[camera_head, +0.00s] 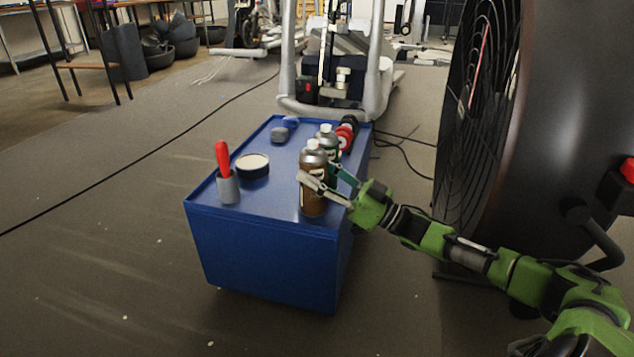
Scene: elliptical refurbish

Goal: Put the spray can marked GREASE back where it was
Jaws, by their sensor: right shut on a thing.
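A brown spray can (314,202) with a white cap is upright over the front right part of the blue cart top (272,205). My right gripper (326,180) reaches in from the right and is shut on this brown spray can, with one finger across its near side. I cannot tell whether the can's base touches the cart top. A dark green spray can (328,137) with a white cap stands just behind it, its lower part partly hidden. The labels are too small to read, so I cannot tell which is marked GREASE. My left gripper is not in view.
A grey cup with a red-handled tool (228,185) and a round tin (252,166) stand on the left of the cart top. Small grey and blue items (282,133) and red-and-black items (346,134) lie at the back. A large fan (540,110) stands right.

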